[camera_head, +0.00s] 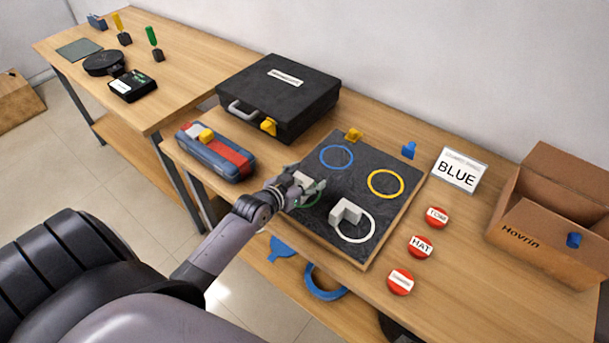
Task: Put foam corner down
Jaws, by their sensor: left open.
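The foam corner (346,212) is a pale grey, blocky L-shaped piece. It rests on the dark mesh pad (318,233), overlapping the upper left part of the white ring (372,237). My left gripper (312,188) is open, just up and left of the foam corner, at the green ring (303,204) and partly covering it. A pale patch shows at the gripper, and I cannot tell whether it is part of the gripper. A gap shows between the gripper and the foam corner. My right gripper is not in view.
The pad also has a blue ring (337,147) and a yellow ring (400,185), both empty. A black case (287,82) and a blue-red toolbox (220,152) stand left. A sign reading BLUE (458,170), red discs (420,247) and a cardboard box (545,245) are right.

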